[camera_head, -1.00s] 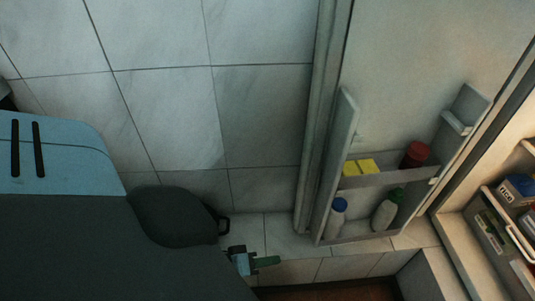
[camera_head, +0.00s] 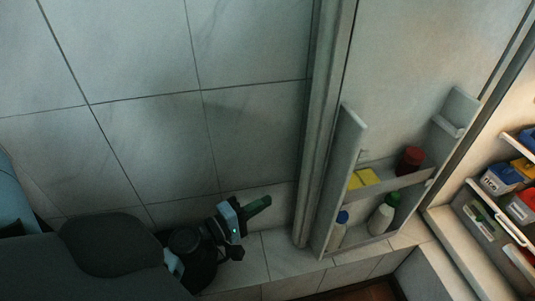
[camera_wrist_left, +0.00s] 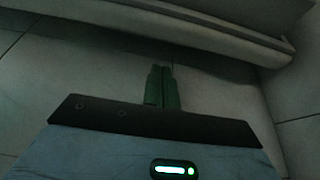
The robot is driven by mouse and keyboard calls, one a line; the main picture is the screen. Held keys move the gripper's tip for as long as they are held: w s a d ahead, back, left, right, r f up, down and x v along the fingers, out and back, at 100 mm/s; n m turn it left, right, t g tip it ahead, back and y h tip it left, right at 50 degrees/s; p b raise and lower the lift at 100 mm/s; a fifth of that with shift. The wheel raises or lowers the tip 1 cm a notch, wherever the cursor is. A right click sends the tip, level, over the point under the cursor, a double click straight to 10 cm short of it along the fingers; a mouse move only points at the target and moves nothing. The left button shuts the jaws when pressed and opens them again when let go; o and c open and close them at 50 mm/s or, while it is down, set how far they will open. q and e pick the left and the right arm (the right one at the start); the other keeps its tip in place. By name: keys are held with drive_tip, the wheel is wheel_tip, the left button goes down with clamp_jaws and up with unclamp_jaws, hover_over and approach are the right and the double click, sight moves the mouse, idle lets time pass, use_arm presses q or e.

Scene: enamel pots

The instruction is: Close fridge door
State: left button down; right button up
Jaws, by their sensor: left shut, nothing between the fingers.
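The fridge door (camera_head: 415,75) stands open in the head view, its inner side with shelves facing me. Its edge (camera_head: 318,130) runs upright left of the shelves. My left gripper (camera_head: 262,203) is shut and empty, a little left of the door's lower edge and apart from it in the picture. In the left wrist view the green fingers (camera_wrist_left: 161,85) are together, and a pale edge that looks like the door (camera_wrist_left: 200,25) crosses above them. My right gripper is not in view.
Door shelves hold a white bottle with a blue cap (camera_head: 338,230), a green-capped bottle (camera_head: 383,214), a red-lidded jar (camera_head: 410,160) and a yellow item (camera_head: 363,178). The lit fridge interior (camera_head: 500,205) with boxes is at right. A tiled wall (camera_head: 150,100) fills the left.

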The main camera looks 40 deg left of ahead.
use_arm(q)
drive_tip(key=x, duration=0.8)
drive_tip(key=shift+w+p, duration=0.3)
drive_tip(key=shift+p, duration=0.1)
drive_tip(key=shift+s+d, duration=0.1)
drive_tip(key=shift+d, duration=0.05)
